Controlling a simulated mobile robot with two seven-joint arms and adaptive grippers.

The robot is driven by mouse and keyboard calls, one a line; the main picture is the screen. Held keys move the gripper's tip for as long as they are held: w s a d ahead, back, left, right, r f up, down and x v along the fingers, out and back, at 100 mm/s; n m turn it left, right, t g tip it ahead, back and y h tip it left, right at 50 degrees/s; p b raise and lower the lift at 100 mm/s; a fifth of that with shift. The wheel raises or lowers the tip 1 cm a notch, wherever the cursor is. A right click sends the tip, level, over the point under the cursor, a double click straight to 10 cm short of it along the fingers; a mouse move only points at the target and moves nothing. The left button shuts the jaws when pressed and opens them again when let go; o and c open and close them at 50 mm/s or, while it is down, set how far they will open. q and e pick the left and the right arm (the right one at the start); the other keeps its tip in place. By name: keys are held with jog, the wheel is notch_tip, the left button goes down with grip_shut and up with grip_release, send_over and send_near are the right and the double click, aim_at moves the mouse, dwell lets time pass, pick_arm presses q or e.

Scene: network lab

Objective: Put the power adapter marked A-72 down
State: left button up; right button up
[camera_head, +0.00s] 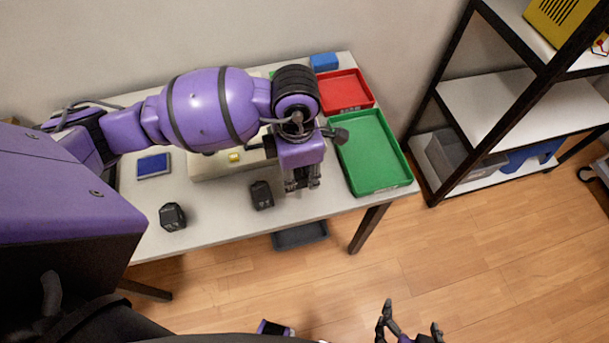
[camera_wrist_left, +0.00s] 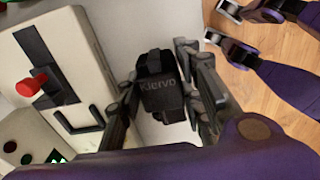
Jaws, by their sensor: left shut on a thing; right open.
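My left gripper (camera_head: 302,184) points down over the right part of the table, left of the green tray (camera_head: 408,184). In the left wrist view, its fingers (camera_wrist_left: 162,100) are shut on a black power adapter (camera_wrist_left: 160,90) printed "Kiervo"; I cannot read an A-72 mark. The gripper mostly hides this adapter in the head view. Two other black adapters stand on the table: one (camera_head: 262,195) just left of the gripper, one (camera_head: 172,216) further left. My right gripper (camera_head: 408,325) is open and empty, low in front of the table.
A red tray (camera_head: 345,91) and a blue box (camera_head: 325,62) are at the back right of the table. A pale device with a red switch (camera_wrist_left: 32,84) is left of the held adapter. A blue-faced device (camera_head: 153,165) lies left. A shelf (camera_head: 490,100) stands right.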

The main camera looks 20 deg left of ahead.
aim_at(306, 173)
pick_arm(q)
jog(key=w+f, duration=0.1)
jog(key=w+d+f, duration=0.1)
jog(key=shift+f, duration=0.3)
jog(key=shift+a+f, duration=0.1)
jog(key=shift+f, duration=1.3)
jog(key=shift+f, duration=0.1)
jog(key=shift+s+f, duration=0.1)
jog(key=shift+f, duration=0.05)
jog(key=o, duration=1.3)
notch_tip(306, 173, up, 12)
jog(key=shift+r, duration=0.25)
